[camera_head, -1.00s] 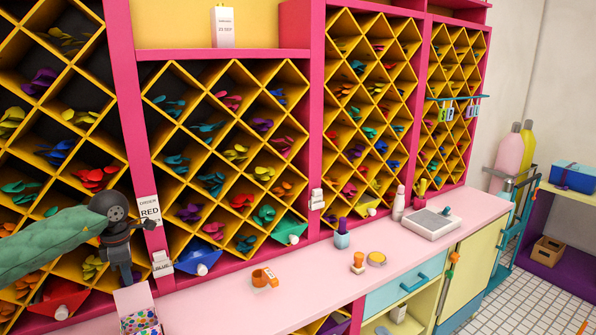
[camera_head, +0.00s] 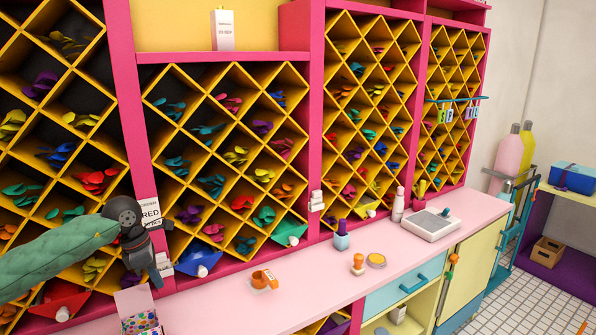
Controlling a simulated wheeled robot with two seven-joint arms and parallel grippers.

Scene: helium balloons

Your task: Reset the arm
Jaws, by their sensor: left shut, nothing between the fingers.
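My left arm comes in from the left edge in a green sleeve. My left gripper (camera_head: 156,277) points downward in front of the balloon rack, near the pink upright post, and its fingers are shut with nothing visible between them. The card reading "RED" (camera_head: 150,212) is on the post just behind and beside the gripper. The gripper partly hides a small white label at the post's foot. My right gripper does not show.
The yellow diamond rack (camera_head: 232,62) holds several coloured balloons. The counter's front middle is clear.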

